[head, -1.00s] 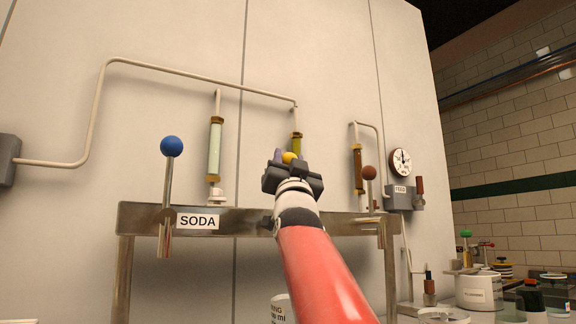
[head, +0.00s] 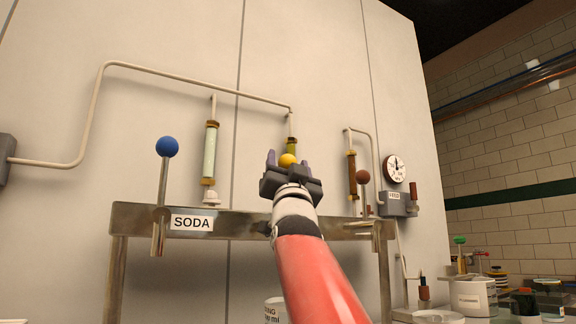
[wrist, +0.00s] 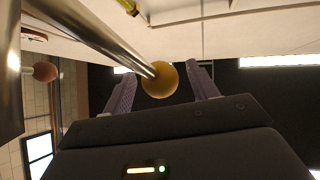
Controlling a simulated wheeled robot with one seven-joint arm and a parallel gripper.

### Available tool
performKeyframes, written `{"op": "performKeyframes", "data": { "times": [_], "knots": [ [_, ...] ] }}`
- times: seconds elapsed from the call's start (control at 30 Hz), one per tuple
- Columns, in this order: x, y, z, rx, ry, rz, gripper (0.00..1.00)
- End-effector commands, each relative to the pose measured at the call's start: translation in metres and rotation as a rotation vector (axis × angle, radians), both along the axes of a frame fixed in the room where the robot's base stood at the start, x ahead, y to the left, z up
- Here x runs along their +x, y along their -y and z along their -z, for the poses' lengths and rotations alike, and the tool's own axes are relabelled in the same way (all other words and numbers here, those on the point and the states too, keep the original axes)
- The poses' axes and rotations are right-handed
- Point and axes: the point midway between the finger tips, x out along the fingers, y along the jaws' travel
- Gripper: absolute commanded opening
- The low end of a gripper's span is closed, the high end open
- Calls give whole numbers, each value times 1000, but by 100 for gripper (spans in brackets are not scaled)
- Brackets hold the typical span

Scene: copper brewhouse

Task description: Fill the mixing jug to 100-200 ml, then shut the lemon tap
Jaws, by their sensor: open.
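A tap lever with a yellow knob (head: 288,160) stands behind my gripper on the metal rail; I take it for the lemon tap, though its label is hidden by my arm. My gripper (head: 288,158) is open, with one purple finger on each side of the knob. In the wrist view the yellow knob (wrist: 160,79) on its metal rod sits between the spread fingers (wrist: 163,84), with gaps on both sides.
A blue-knobbed lever (head: 167,147) stands left, by the SODA label (head: 192,223). A brown-knobbed lever (head: 362,177) stands right. Sight tubes and a pipe (head: 190,82) run behind. A dial gauge (head: 396,169) and cluttered pots (head: 473,296) are at the right.

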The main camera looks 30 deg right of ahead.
Motion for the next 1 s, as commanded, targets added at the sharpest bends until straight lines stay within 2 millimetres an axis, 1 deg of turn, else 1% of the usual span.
{"op": "performKeyframes", "data": {
  "times": [0.03, 0.2, 0.4, 0.53, 1.0],
  "knots": [
    [-6, -3, 9, -1, 2, 0, 59],
    [-24, -10, 33, 0, 2, -1, 59],
    [-39, -16, 51, 1, 0, -1, 59],
    [-43, -18, 54, 1, 0, -1, 59],
    [-43, -18, 54, 0, 0, 0, 59]
  ]
}}
